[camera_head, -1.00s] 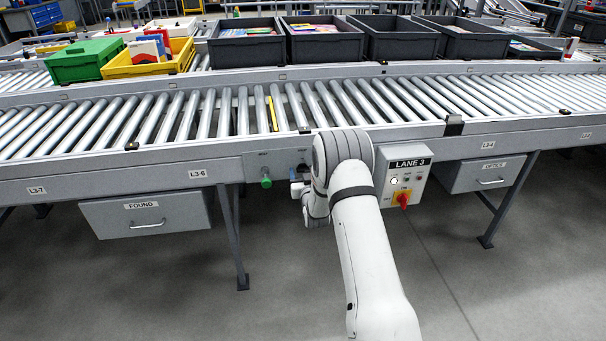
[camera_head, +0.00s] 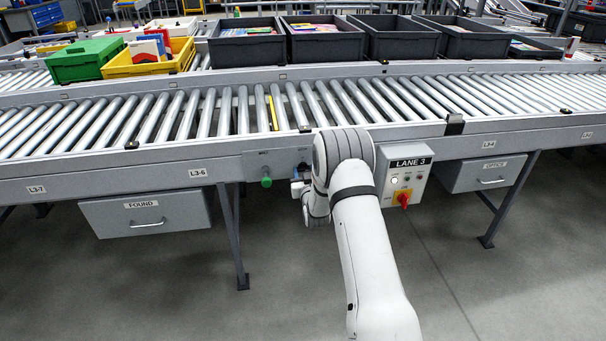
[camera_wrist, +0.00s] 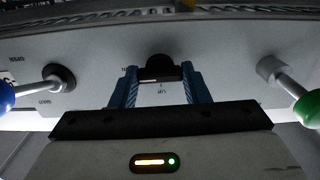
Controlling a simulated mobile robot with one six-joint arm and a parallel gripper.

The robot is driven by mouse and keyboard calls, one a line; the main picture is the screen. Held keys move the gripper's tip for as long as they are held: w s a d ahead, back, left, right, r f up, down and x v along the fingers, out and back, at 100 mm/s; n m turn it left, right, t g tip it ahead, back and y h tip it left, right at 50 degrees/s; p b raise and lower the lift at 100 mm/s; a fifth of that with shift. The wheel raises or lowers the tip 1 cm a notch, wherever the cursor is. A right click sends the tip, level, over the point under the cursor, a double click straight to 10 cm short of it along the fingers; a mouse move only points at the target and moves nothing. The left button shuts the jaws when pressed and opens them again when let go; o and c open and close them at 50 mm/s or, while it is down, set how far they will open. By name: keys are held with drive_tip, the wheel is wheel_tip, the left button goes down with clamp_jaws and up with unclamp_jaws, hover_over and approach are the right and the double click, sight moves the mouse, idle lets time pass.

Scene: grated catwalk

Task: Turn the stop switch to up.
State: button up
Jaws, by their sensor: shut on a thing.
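A black knob (camera_wrist: 160,68) sits on the grey panel in the wrist view, between two ball-ended levers. Small lettering beside it is too small to read surely. I take this knob for the stop switch. My gripper (camera_wrist: 159,74) has its blue fingers on either side of the knob and is shut on it. Its exact turn angle is hard to tell. In the head view my arm hides most of the gripper and the knob; a bit of dark knob (camera_head: 303,167) shows beside my wrist.
In the wrist view, a blue-ended lever (camera_wrist: 60,78) is left and a green-ended lever (camera_wrist: 285,80) is right. The green knob (camera_head: 266,182) also shows in the head view. The LANE 3 box with a red-and-yellow switch (camera_head: 403,198) is close right of my arm. Rollers (camera_head: 200,115) lie above.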

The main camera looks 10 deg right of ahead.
drive_tip(key=shift+n+b, duration=8.7)
drive_tip(key=shift+b, duration=0.1)
drive_tip(key=o, duration=1)
drive_tip(key=shift+s, duration=0.1)
drive_tip(key=s+p, duration=0.1)
drive_tip(key=s, duration=0.6)
drive_tip(key=shift+s+p, duration=0.3)
drive_tip(key=shift+p, duration=0.05)
